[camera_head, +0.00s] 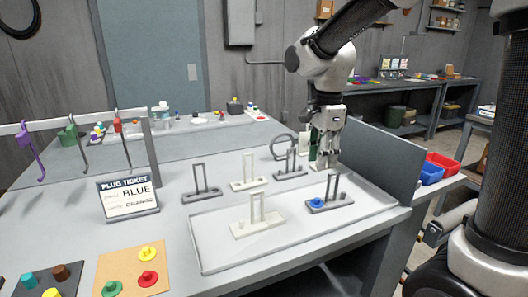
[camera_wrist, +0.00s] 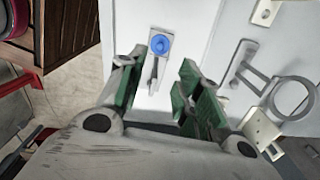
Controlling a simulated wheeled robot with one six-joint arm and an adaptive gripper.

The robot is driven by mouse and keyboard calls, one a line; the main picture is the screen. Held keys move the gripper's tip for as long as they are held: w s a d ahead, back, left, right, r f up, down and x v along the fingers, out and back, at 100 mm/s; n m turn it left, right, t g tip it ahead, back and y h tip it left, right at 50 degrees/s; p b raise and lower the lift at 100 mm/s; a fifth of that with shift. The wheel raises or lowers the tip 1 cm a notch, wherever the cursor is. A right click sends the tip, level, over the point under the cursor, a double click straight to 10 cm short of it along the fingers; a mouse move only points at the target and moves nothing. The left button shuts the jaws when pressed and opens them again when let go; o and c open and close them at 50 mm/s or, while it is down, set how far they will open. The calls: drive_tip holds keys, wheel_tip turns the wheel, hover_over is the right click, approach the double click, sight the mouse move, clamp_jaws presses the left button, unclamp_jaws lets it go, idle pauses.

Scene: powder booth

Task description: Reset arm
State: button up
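My gripper (camera_head: 322,160) points down above the back right part of the table, behind the white tray (camera_head: 215,252). In the wrist view my gripper (camera_wrist: 160,92) has its two green-padded fingers apart, with nothing between them. A blue plug (camera_head: 316,203) sits on the base of a dark grey bracket (camera_head: 333,190) at the tray's right side. The blue plug also shows in the wrist view (camera_wrist: 160,44), beyond the fingertips. A ticket sign (camera_head: 128,197) reads "PLUG TICKET" and "BLUE".
A light bracket (camera_head: 257,222) stands in the tray. Several more brackets stand behind it, one with a ring (camera_head: 283,147). A tan mat (camera_head: 132,272) holds yellow, red and green plugs. A rack with hooks (camera_head: 75,130) is left. A grey panel (camera_head: 378,160) edges the table's right.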

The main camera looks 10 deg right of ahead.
drive_tip(key=s+d+r+n+t, duration=0.2)
drive_tip(key=s+d+n, duration=0.5)
drive_tip(key=s+n, duration=0.1)
drive_tip(key=s+d+r+n+t, duration=0.2)
drive_tip(key=s+d+r+n, duration=0.1)
drive_tip(key=s+d+n, duration=0.5)
drive_tip(key=s, duration=0.3)
drive_tip(key=shift+a, duration=0.1)
